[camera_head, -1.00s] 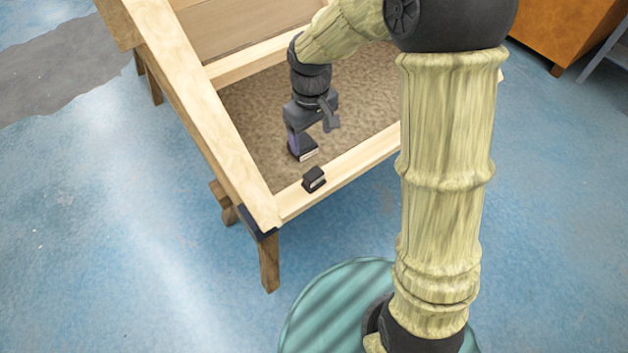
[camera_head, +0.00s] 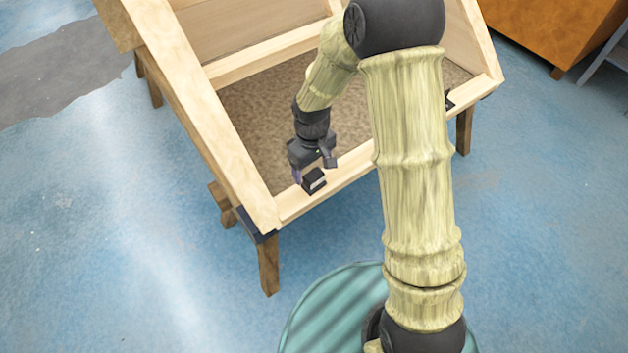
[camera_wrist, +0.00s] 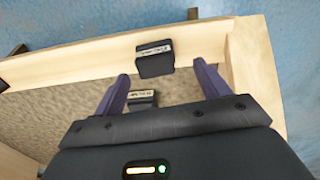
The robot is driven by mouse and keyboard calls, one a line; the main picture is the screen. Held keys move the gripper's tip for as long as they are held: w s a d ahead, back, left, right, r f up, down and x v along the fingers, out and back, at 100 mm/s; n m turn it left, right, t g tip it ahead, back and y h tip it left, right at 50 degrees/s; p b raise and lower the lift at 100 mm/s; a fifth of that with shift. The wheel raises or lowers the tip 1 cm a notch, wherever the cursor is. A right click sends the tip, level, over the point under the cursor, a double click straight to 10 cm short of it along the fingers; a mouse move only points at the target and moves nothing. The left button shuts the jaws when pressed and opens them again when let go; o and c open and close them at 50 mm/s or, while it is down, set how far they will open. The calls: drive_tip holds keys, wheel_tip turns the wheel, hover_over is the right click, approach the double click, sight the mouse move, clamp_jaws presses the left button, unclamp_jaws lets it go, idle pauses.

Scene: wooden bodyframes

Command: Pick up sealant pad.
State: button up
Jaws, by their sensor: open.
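Two small black blocks with white printed labels are in view; I cannot tell which is the sealant pad. One block (camera_head: 314,180) lies on the front wooden rail; in the wrist view this block (camera_wrist: 154,60) is just beyond and between the fingertips. The other block (camera_wrist: 142,97) lies on the brown panel inside the frame, nearer the palm in the wrist view; in the head view it is hidden by my gripper. My gripper (camera_head: 312,169) is open and empty, over the front rail area. It also shows in the wrist view (camera_wrist: 160,72) with purple fingers spread.
The wooden frame (camera_head: 205,115) stands on legs, with raised rails around a brown panel (camera_head: 262,110). A small dark piece (camera_head: 449,104) is at the right end, partly behind my arm. An orange-brown cabinet (camera_head: 550,30) stands at the upper right. The blue floor in front is clear.

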sight(314, 174)
drive_tip(key=f, duration=0.5)
drive_tip(key=shift+w+d+f, duration=0.1)
drive_tip(key=shift+w+d, duration=0.05)
drive_tip(key=shift+w, duration=0.2)
drive_tip(key=shift+c, duration=0.4)
drive_tip(key=c, duration=1)
